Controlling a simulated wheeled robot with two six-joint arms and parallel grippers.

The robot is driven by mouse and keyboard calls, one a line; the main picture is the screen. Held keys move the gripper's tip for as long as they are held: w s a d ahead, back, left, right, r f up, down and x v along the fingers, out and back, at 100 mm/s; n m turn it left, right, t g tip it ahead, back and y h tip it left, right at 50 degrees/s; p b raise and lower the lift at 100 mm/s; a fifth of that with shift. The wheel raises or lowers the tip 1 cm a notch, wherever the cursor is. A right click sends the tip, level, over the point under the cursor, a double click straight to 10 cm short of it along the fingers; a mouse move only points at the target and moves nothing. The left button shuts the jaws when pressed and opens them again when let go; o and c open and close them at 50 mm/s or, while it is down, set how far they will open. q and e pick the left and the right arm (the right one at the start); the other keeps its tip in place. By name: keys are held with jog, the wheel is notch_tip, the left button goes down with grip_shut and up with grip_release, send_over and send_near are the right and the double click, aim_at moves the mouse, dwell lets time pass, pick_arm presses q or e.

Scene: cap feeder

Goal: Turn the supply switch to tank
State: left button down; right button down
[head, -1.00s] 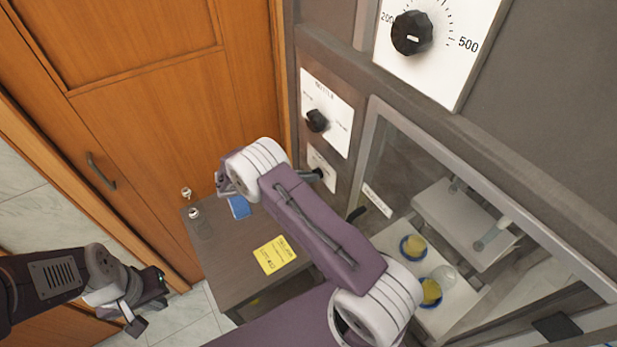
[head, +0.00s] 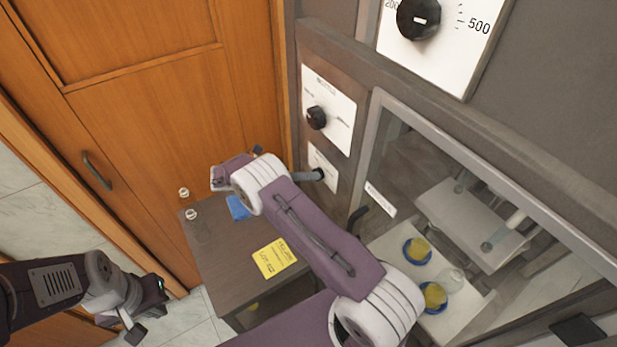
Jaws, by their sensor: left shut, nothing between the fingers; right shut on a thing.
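A small white plate (head: 328,180) is on the grey machine front, below a larger knob plate. Its lettering is too small to read, and I take it to be the supply switch's plate. My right arm reaches up across the middle. The wrist hides most of the gripper, and I cannot read the switch's setting. My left gripper (head: 132,328) is shut and empty at the lower left, apart from the machine.
A black knob (head: 316,117) sits on the plate above, and a larger dial (head: 418,18) at the top. A glazed door (head: 385,120) with a dark handle is at right. A low table (head: 215,262) holds a blue item (head: 238,207) and a yellow note (head: 274,258).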

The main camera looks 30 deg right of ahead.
dwell(0.3)
jog(key=c, duration=1.5)
grip_release()
jog(key=shift+o, duration=0.2)
jog(key=b+v, duration=0.3)
jog(key=v, duration=0.6)
jog(key=shift+b, duration=0.4)
